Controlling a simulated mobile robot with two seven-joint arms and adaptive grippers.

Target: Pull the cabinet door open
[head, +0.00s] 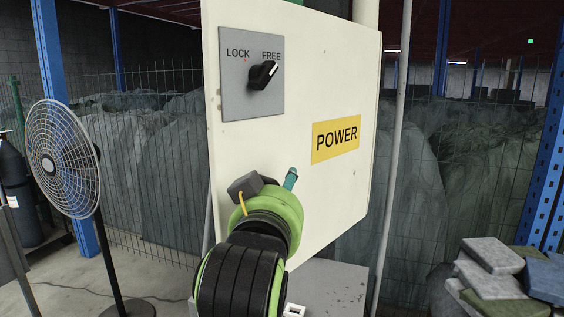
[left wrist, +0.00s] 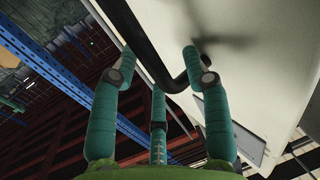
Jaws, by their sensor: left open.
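The white cabinet (head: 340,80) stands in front of me with its door face toward me. A black knob (head: 263,75) on a grey plate points toward FREE. A yellow POWER label (head: 336,139) is to its lower right. My left gripper (head: 290,178) is at the lower part of the door, mostly hidden behind my own wrist in the head view. In the left wrist view its teal fingers (left wrist: 158,62) are open, on either side of a black bar handle (left wrist: 148,50) on the cabinet (left wrist: 250,50). I cannot tell whether they touch it. My right gripper is not in view.
A standing fan (head: 64,160) is at the left, with a dark gas cylinder (head: 17,190) beside it. A wire fence (head: 150,150) runs behind the cabinet. Stacked grey and green slabs (head: 492,280) lie at the lower right. Bare floor shows at lower left.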

